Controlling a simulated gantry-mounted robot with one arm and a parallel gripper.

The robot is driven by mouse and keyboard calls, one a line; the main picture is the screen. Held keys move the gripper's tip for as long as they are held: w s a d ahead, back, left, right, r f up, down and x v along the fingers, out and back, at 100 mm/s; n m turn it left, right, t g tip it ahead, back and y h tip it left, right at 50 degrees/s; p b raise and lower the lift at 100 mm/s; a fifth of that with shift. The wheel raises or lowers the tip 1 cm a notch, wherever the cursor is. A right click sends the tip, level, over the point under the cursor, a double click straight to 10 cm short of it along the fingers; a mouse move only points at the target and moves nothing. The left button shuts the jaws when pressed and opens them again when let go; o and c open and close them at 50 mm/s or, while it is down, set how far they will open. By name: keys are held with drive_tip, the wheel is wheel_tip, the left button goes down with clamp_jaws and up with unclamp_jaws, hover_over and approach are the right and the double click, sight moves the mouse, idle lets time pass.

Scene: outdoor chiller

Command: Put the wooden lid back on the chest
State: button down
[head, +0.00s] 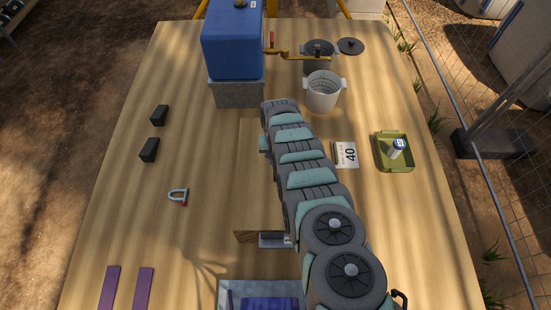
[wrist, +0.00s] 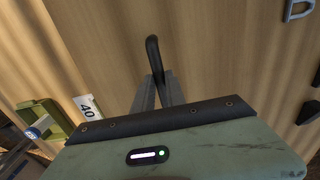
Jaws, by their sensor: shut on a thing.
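The wooden lid (head: 256,190) is a pale board, partly hidden under my arm in the head view. In the wrist view its wooden face (wrist: 110,50) lies below my gripper (wrist: 156,88). The two fingers are shut on the lid's dark handle (wrist: 152,48). In the head view the arm hides the fingers and handle. The chest (head: 228,289) is at the bottom edge, cut off by the frame, with its top open and blue-purple contents showing. The lid lies beyond the chest, apart from its opening; its height above the table is hard to tell.
A blue tank (head: 232,40) on a grey block stands at the back. A white basket (head: 323,92), a number card (head: 346,154) and a green tray (head: 381,160) are at right. Black blocks (head: 149,150), a shackle (head: 178,196) and purple strips (head: 143,288) lie left.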

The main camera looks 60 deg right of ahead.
drive_tip(key=shift+f, duration=0.3)
drive_tip(key=shift+f+b, duration=0.25)
drive_tip(key=shift+b, duration=0.15)
drive_tip(key=c, duration=1.3)
unclamp_jaws()
drive_tip(key=shift+o, duration=0.5)
drive_tip(key=o, duration=1.2)
drive_tip(key=shift+r, duration=0.15)
drive_tip(key=shift+r+p, duration=4.45)
drive_tip(key=shift+p, duration=0.15)
